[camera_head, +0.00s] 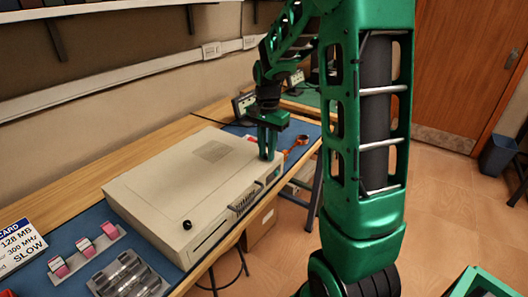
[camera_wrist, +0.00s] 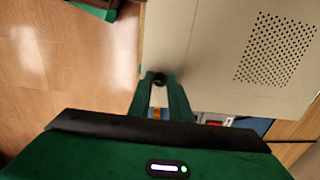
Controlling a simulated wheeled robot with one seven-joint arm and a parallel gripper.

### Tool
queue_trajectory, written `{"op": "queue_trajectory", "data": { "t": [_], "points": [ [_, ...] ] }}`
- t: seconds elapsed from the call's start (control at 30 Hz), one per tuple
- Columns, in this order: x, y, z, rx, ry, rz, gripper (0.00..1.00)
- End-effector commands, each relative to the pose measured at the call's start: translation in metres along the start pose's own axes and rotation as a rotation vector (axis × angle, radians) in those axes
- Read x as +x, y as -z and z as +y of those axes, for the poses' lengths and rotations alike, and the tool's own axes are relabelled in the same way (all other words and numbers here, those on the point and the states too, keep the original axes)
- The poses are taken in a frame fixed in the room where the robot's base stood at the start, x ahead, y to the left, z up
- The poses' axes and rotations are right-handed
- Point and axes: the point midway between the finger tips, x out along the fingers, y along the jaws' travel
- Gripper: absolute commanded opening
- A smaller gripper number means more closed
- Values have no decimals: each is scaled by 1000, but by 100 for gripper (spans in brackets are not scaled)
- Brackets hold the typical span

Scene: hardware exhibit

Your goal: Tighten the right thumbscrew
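A flat beige case (camera_head: 150,185) lies on the workbench, its front facing the lower right. A black left thumbscrew (camera_head: 187,224) stands on the near left corner of its top. My gripper (camera_head: 267,155) points down at the case's far right corner. In the wrist view, the black right thumbscrew (camera_wrist: 159,79) sits between the tips of my gripper (camera_wrist: 159,77). The fingertips lie close against both its sides, and it fills the gap. In the head view my fingers hide this thumbscrew.
A blue mat (camera_head: 75,228) lies under the case. Left of it are a grey block with pink-and-white pieces (camera_head: 84,248), a metal tray (camera_head: 128,277) and a sign (camera_head: 20,245). An orange item (camera_head: 300,141) lies beyond my gripper. The case top is otherwise clear.

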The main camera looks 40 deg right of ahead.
Motion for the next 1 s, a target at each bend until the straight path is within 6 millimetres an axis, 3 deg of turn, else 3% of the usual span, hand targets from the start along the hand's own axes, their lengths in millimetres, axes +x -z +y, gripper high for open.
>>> {"op": "queue_trajectory", "data": {
  "t": [0.07,0.47,1.0],
  "points": [
    [0,-1,0,-2,-1,-1,35],
    [-7,0,-1,0,2,2,35],
    [-94,0,-1,-1,1,1,35]
  ]
}}
